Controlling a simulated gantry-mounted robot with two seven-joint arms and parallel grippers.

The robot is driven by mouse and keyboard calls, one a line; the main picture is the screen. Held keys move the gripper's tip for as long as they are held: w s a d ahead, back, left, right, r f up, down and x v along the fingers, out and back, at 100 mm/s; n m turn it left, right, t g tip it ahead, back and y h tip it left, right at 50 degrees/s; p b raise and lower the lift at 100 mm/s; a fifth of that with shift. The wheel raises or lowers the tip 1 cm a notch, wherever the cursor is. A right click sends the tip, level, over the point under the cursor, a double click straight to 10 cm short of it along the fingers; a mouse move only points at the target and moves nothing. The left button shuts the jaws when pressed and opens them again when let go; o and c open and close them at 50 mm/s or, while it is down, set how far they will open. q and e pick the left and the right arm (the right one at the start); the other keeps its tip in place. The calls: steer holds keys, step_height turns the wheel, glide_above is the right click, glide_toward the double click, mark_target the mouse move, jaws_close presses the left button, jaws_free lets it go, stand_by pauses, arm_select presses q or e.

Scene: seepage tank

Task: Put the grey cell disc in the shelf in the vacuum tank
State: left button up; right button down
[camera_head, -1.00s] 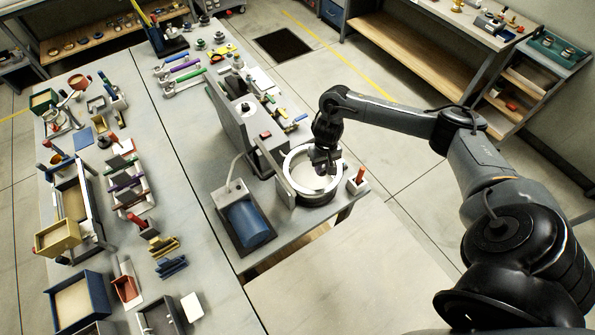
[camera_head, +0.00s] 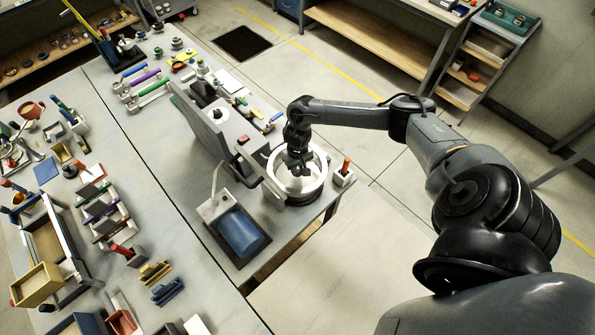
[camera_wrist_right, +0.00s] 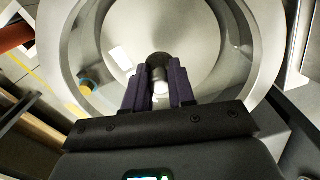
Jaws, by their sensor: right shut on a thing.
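The vacuum tank (camera_head: 321,186) is a round pale-rimmed vessel near the bench's right edge, open at the top. My right gripper (camera_head: 298,170) points down inside the rim's outline in the head view. In the right wrist view its dark fingers (camera_wrist_right: 160,88) are shut on a small grey round-ended piece (camera_wrist_right: 158,72), which I take to be the grey cell disc, mostly hidden by the fingers. Behind it are the tank's pale round interior and its wide rim (camera_wrist_right: 262,45). I cannot tell whether the piece touches the tank floor. My left gripper is not in view.
A tall grey housing (camera_head: 212,128) stands left of the tank. A blue-bodied pump unit (camera_head: 240,232) is in front of it. A small block with a red handle (camera_head: 344,172) stands close to the tank's right side. Many small parts crowd the left bench.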

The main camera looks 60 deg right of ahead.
step_height(320, 180, down, 3)
steer(key=shift+r, duration=0.2)
steer(key=shift+f, duration=0.1)
steer(key=c, duration=0.9)
jaws_free()
steer(key=shift+c, duration=0.2)
steer(key=shift+r, duration=0.25)
step_height(320, 180, up, 12)
steer(key=shift+f+p, duration=0.1)
steer(key=shift+p, duration=0.35)
